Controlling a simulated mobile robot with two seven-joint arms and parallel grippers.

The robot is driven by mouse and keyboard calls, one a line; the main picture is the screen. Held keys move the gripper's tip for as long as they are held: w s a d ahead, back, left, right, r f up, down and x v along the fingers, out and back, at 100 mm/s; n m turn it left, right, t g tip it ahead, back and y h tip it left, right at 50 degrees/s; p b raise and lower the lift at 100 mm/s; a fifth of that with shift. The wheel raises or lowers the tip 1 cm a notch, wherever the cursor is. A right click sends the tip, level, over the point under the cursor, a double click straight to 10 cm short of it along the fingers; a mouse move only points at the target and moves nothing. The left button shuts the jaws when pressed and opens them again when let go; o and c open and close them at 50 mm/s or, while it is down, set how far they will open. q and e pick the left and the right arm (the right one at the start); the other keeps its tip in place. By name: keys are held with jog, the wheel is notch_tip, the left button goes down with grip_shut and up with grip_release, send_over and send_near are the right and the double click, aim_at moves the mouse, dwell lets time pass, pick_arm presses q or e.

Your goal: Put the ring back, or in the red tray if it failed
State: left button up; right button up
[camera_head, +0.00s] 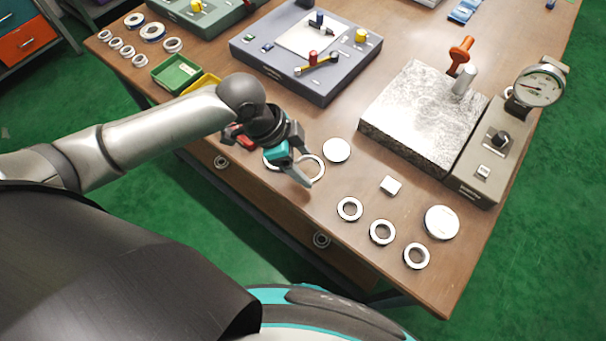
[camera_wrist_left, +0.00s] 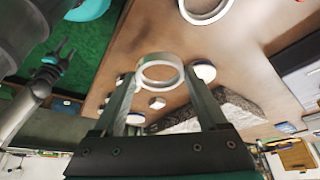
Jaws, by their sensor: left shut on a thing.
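My left gripper (camera_head: 303,172) is shut on a pale metal ring (camera_head: 316,165), above the near edge of the wooden table. In the left wrist view the ring (camera_wrist_left: 160,72) sits between the two fingertips. Another ring (camera_head: 268,160) lies partly hidden behind the gripper; a ring also shows on the table at the top of the left wrist view (camera_wrist_left: 205,8). Three rings (camera_head: 350,209) (camera_head: 382,232) (camera_head: 416,256) lie in a row towards the near right edge. My right gripper (camera_wrist_left: 62,50) shows small in the left wrist view, its fingers apart and empty.
A green tray (camera_head: 157,75) and a partly hidden yellow tray (camera_head: 214,77) stand behind my left arm. A grey fixture (camera_head: 252,51), a stone plate (camera_head: 400,110) and a dial gauge (camera_head: 539,87) stand farther back. White discs (camera_head: 337,150) (camera_head: 442,222) and a white block (camera_head: 391,185) lie nearby.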

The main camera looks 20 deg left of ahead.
pick_arm(q)
jog(key=shift+f+b, duration=0.6)
jog(key=shift+f, duration=1.8)
jog(key=shift+f, duration=0.1)
jog(key=o, duration=1.3)
jog(key=shift+o, duration=0.2)
jog(key=p+v, duration=0.3)
jog(key=v, duration=0.9)
